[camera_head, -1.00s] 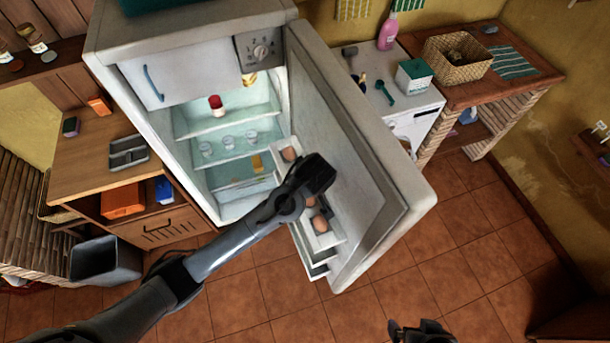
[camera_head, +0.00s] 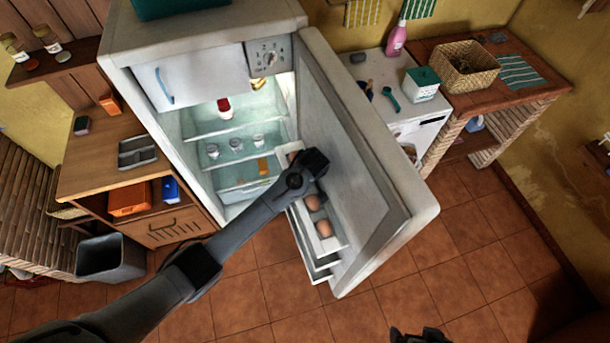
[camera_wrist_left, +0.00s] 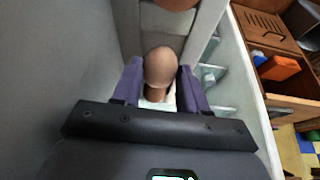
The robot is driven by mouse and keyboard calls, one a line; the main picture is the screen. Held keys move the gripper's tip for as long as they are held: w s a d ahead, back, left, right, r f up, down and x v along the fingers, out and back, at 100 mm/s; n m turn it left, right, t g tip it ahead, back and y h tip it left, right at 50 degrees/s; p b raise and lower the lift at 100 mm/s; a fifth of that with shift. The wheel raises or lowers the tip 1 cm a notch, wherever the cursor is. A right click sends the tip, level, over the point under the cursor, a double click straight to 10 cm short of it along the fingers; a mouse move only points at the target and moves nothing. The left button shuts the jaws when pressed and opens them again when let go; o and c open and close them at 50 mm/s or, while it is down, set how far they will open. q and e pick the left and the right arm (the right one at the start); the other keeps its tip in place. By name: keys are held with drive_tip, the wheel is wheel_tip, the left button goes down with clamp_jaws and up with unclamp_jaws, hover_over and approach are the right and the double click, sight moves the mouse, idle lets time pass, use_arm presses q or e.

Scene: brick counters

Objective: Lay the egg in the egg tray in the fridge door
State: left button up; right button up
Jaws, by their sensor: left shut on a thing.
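The held egg (camera_wrist_left: 161,66) is brown and sits between the two purple fingers of my left gripper (camera_wrist_left: 160,88) in the left wrist view. In the head view my left gripper (camera_head: 312,168) is over the egg tray (camera_head: 334,243) on the inside of the open fridge door (camera_head: 355,165); its wrist hides the fingers and the held egg. Two brown eggs, one nearer the wrist (camera_head: 312,202) and one nearer the tray's front (camera_head: 323,228), rest in the tray. Whether the held egg touches the tray cannot be told. My right gripper (camera_head: 420,335) is barely in view at the bottom edge.
The fridge (camera_head: 150,85) stands open, with small cups (camera_head: 236,144) and a red-topped jar (camera_head: 224,108) on its shelves. A lower door shelf (camera_head: 320,267) is below the tray. A wooden counter (camera_head: 90,180) is left; a grey bin (camera_head: 108,258) stands on the floor.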

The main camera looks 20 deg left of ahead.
use_arm(q)
drive_tip(key=shift+f, duration=0.45)
drive_tip(key=shift+f, duration=0.3)
drive_tip(key=o, duration=0.7)
drive_tip(key=shift+r, duration=0.1)
